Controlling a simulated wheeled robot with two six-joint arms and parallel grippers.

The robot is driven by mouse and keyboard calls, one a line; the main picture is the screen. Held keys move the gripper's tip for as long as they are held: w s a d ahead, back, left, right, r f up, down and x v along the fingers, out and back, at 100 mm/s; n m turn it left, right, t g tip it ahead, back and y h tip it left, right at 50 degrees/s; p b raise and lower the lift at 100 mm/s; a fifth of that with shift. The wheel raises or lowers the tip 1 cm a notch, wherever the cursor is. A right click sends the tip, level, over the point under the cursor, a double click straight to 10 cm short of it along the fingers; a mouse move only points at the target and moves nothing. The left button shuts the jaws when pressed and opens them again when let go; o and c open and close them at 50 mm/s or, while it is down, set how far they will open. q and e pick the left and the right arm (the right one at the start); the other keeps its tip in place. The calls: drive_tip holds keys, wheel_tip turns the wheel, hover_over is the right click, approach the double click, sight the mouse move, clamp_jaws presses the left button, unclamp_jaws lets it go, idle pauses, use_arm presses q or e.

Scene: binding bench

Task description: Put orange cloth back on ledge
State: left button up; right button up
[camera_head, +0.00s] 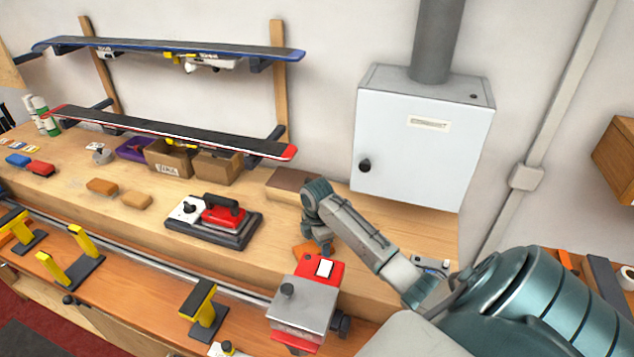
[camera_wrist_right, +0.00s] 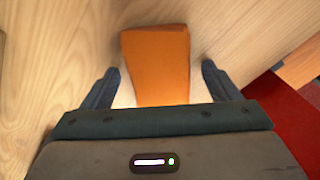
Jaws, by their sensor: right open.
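The orange cloth (camera_wrist_right: 155,65) looks like a flat, folded strip in the right wrist view, lying on the light wood surface. In the head view a small part of it (camera_head: 303,251) shows beside my right gripper (camera_head: 322,250), behind the red and grey machine; the rest is hidden. In the right wrist view the two dark fingers of my right gripper (camera_wrist_right: 160,85) stand apart, one on each side of the cloth, with gaps between. The jaws are open and hold nothing. My left gripper is not in view.
The red and grey machine (camera_head: 304,308) stands close in front of my right gripper. A red iron on a dark plate (camera_head: 212,222) lies to its left. A brown flat block (camera_head: 291,180) lies at the wall. A white cabinet (camera_head: 423,150) hangs behind. Yellow clamps (camera_head: 203,305) line the front rail.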

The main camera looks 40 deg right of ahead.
wheel_tip(320, 180, up, 8)
drive_tip(key=b, duration=0.3)
drive_tip(key=shift+w+r+b, duration=0.1)
drive_tip(key=shift+r+b, duration=0.05)
drive_tip(key=shift+b, duration=0.15)
wheel_tip(320, 180, up, 4)
drive_tip(key=shift+f+p, duration=0.1)
drive_tip(key=shift+p, duration=1.15)
drive_tip(key=shift+f, duration=0.1)
